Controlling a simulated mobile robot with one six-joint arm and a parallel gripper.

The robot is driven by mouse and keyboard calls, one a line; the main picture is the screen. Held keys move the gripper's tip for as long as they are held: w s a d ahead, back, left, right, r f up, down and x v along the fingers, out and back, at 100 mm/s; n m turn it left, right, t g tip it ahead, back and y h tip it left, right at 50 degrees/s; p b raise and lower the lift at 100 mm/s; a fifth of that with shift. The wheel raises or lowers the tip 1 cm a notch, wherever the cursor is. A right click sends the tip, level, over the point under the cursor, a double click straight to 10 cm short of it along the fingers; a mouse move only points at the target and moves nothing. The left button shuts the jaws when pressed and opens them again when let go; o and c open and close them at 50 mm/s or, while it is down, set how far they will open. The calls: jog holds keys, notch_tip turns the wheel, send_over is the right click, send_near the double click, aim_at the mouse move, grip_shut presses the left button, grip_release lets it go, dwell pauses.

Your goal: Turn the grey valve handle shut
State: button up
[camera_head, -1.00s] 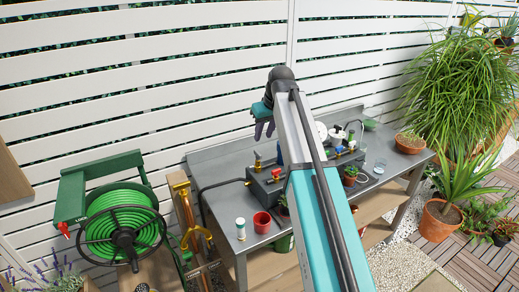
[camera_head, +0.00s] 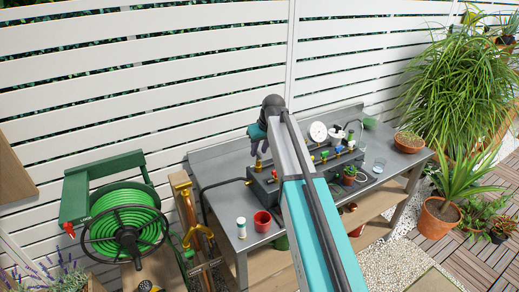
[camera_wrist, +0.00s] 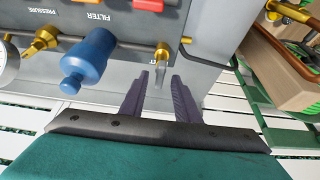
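The grey valve handle (camera_wrist: 160,68) is a small lever on a brass fitting (camera_wrist: 161,49) at the right end of the grey panel (camera_wrist: 200,25). My gripper (camera_wrist: 159,78) is open, its two dark fingers pointing toward the panel. In the wrist view the handle's near end appears between the fingertips, with a gap on each side; the depth is hard to tell. In the head view my gripper (camera_head: 258,143) hangs just above the brass fitting (camera_head: 258,165) at the left of the bench unit. The grey handle cannot be made out there.
A blue filter (camera_wrist: 88,58) and another brass fitting (camera_wrist: 42,40) stick out left of the handle. A red handle (camera_wrist: 150,4) is above it. A hose reel (camera_head: 125,225) stands left.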

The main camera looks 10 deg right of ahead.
jog(key=shift+w+f, duration=0.1)
jog(key=shift+f, duration=0.15)
grip_shut()
